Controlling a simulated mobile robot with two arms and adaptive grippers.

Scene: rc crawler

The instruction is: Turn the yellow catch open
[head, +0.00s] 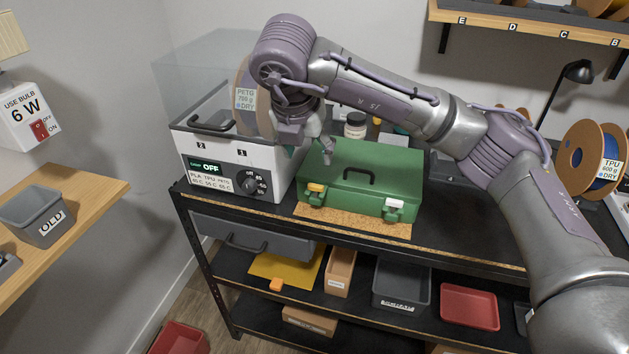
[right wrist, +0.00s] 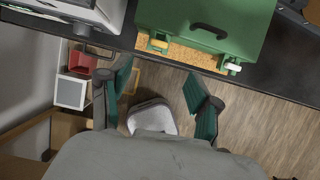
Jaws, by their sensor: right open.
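A green case (head: 365,175) with a dark top handle stands shut on a cork mat (head: 350,222) on the bench. The yellow catch (head: 316,188) is on the left of its front face; a white catch (head: 394,206) is on the right. In the right wrist view, the yellow catch (right wrist: 158,43) lies beyond the fingertips, near the top. My right gripper (head: 318,146) appears near the case's back left in the head view, partly hidden by its own wrist. Its fingers (right wrist: 160,88) are spread and empty in the wrist view. My left gripper is out of view.
A white dryer box (head: 225,165) with a dial stands left of the case, with a filament spool (head: 245,105) above it. A shelf below holds several trays and bins, including a red tray (head: 469,307).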

